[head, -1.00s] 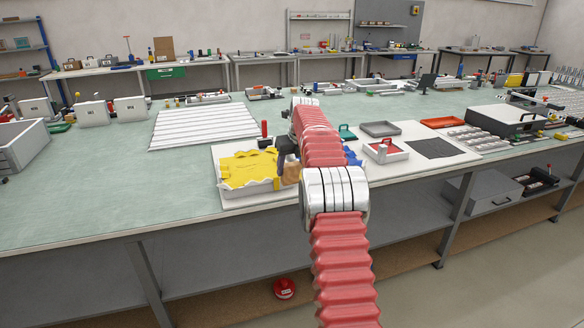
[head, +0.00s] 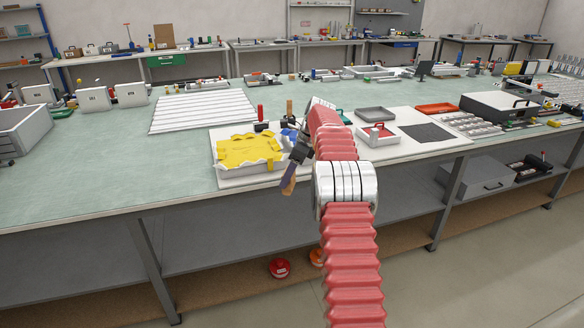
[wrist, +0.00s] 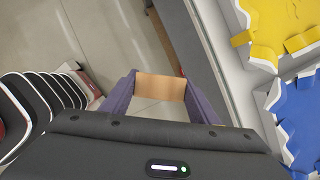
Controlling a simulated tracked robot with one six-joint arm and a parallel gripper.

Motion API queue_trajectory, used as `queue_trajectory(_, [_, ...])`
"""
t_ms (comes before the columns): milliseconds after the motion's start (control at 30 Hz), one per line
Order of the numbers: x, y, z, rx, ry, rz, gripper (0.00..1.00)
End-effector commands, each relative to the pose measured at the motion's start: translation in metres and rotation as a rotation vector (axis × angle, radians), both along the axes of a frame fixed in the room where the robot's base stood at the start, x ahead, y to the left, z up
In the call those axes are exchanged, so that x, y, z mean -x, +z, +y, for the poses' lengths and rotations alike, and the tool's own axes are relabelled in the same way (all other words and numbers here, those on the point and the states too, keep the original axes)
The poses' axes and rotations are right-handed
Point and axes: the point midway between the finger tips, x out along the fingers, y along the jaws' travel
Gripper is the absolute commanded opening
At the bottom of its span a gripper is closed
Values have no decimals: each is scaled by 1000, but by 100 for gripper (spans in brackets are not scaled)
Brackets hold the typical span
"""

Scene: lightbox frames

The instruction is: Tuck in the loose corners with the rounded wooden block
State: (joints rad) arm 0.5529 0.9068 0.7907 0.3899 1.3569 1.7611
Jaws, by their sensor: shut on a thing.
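My gripper (head: 287,186) points down past the bench's front edge, to the right of the yellow sheet. In the wrist view its two purple fingers are shut on the pale wooden block (wrist: 160,87), held between the tips and clear of any surface. The yellow sheet (head: 248,151) has wavy, uneven edges and lies over a white tray (head: 222,176) on the bench. It also shows at the upper right of the wrist view (wrist: 285,22). A blue sheet (wrist: 300,112) with ragged edges lies beside it, mostly hidden behind my arm in the head view.
A red-handled tool (head: 261,113) and a brown upright handle (head: 290,107) stand behind the sheets. A white slatted panel (head: 203,110) lies behind left. The bench's left front is clear.

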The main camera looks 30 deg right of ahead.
Motion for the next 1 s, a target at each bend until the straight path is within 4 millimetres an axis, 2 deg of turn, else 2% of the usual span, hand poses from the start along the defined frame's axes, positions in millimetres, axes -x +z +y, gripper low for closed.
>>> queue_trajectory(267, [16, -20, 30, -2, 406, 2, 37])
queue_trajectory(567, [37, -39, 72, -2, 874, 2, 37])
queue_trajectory(767, [53, -50, 108, -2, 1195, 2, 37])
queue_trajectory(1000, [79, -62, 162, -1, 1604, 2, 37])
